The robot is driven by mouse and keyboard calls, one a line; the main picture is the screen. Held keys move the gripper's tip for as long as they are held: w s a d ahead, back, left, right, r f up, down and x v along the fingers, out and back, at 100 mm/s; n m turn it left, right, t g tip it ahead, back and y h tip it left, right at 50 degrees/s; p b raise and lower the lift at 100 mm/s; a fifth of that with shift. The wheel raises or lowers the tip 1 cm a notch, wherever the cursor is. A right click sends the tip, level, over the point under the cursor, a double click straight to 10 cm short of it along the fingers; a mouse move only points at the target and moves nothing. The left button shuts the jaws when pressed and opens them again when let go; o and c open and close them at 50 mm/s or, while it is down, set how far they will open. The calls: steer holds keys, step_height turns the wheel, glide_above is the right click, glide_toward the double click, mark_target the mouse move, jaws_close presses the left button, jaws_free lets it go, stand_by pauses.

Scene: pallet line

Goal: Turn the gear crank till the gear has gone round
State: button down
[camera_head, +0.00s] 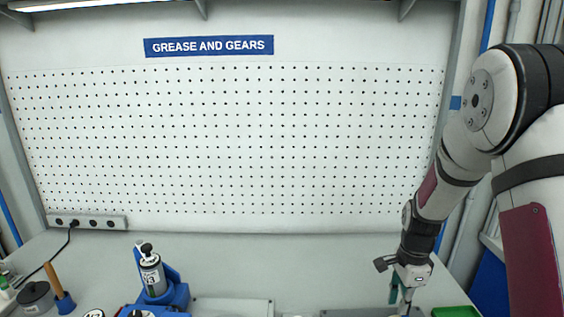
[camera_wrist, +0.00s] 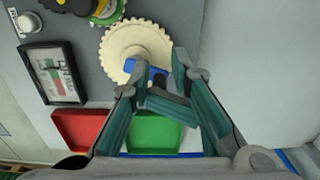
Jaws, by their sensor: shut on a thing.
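The large cream gear (camera_wrist: 122,45) lies on a grey plate in the wrist view. A blue crank arm (camera_wrist: 148,71) reaches from near its hub towards my gripper. My gripper (camera_wrist: 161,82) has its teal fingers closed around the crank's outer end. The fingers hide most of the handle there. In the head view my gripper (camera_head: 405,290) points down at the lower right, and the gear and crank cannot be made out.
A green gear (camera_wrist: 108,14) and a yellow part sit beside the cream gear. A framed gauge (camera_wrist: 52,72), a red tray (camera_wrist: 80,128) and a green tray (camera_wrist: 153,134) lie nearby. A grease canister (camera_head: 152,275) in a blue stand is at the bench's left.

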steer(key=shift+f+b, duration=0.4)
steer(key=shift+f, duration=0.85)
